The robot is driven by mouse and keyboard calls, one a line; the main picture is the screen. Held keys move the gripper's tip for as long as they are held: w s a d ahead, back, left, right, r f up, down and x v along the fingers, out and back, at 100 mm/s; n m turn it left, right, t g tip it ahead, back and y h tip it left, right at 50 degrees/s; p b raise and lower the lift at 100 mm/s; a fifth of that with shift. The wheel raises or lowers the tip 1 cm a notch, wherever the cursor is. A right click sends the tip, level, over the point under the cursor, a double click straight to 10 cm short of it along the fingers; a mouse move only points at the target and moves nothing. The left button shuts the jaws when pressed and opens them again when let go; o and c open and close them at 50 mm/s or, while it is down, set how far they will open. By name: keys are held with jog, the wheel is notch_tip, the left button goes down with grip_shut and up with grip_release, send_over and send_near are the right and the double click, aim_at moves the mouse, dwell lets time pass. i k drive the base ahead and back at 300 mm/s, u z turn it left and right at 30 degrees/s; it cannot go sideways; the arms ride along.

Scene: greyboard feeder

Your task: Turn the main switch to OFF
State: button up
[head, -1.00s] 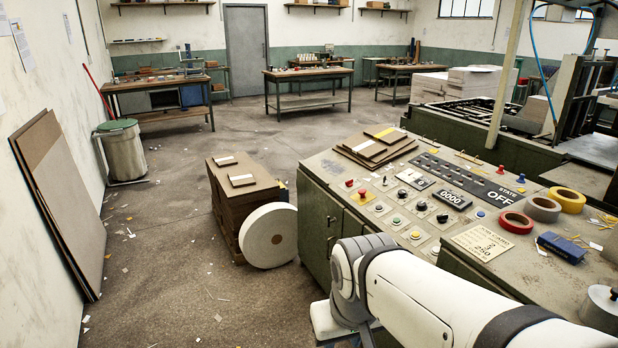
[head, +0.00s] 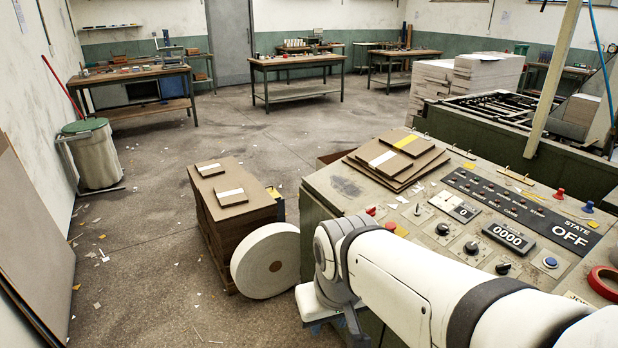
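The green control panel (head: 345,186) stands at the right, its sloped top carrying buttons, knobs and displays. Several black rotary knobs (head: 442,229) sit in the middle of it, and a pale square plate with a switch (head: 441,200) is behind them. I cannot tell which control is the main switch; no label for it is readable. A black strip display (head: 575,233) reads STATE OFF. A small counter (head: 509,237) reads 0000. My white arm crosses the lower right and hides the panel's front part. My gripper's fingers do not show.
Brown boards (head: 395,160) lie on the panel's back left. A red tape roll (head: 604,283) is at its right edge. A board stack (head: 233,205) and a white roll (head: 266,262) stand left of the panel.

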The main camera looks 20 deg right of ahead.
aim_at(371, 211)
jog(key=u, duration=0.05)
jog(key=i, duration=1.3)
jog(key=z, duration=1.95)
